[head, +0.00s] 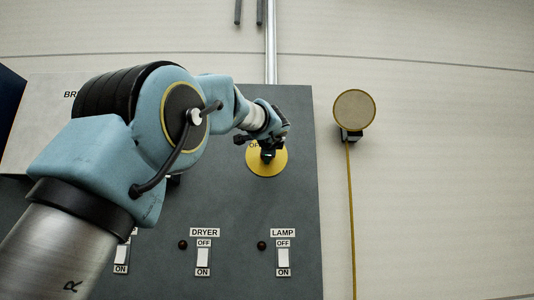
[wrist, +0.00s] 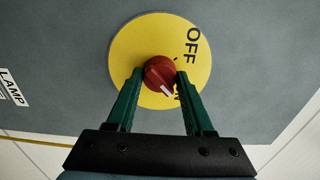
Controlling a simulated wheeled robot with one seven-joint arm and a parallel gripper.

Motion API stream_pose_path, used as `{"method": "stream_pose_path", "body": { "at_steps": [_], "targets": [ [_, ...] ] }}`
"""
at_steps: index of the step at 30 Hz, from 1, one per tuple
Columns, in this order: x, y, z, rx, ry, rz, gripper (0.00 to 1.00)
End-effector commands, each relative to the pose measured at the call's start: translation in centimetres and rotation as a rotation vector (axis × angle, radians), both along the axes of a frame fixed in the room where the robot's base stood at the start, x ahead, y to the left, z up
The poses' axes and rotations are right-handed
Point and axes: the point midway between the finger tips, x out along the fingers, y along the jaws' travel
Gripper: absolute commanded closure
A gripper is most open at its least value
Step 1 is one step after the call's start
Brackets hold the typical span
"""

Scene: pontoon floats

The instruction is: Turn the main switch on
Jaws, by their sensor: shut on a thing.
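The main switch is a red round knob (wrist: 160,74) with a white pointer mark, set in the middle of a yellow disc (wrist: 130,50). The disc also shows in the head view (head: 268,171), where the knob is hidden behind my gripper (head: 268,154). In the wrist view my gripper (wrist: 160,77) is shut on the knob, with a green finger on either side. The word OFF stands on the disc to the upper right. A second label, partly hidden by the right finger, looks like ON. The white mark points to the lower right, towards that label.
Below on the grey panel (head: 305,190) are the DRYER switch (head: 203,257) and the LAMP switch (head: 283,257), each with a dark indicator above left. A round fixture (head: 354,110) with a yellow cord hangs on the pale wall to the right. A metal pipe (head: 271,50) rises above the panel.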

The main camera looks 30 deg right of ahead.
Motion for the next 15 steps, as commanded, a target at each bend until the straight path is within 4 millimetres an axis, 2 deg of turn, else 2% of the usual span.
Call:
{"method": "stream_pose_path", "body": {
  "at_steps": [9, 10, 15],
  "targets": [
    [-0.02, -0.06, -0.05, 0.003, 0.000, -0.001, 1.00],
    [-0.02, -0.06, -0.06, 0.003, 0.000, -0.001, 0.45],
    [-0.01, -0.04, -0.05, 0.002, 0.000, 0.000, 0.26]
  ]
}}
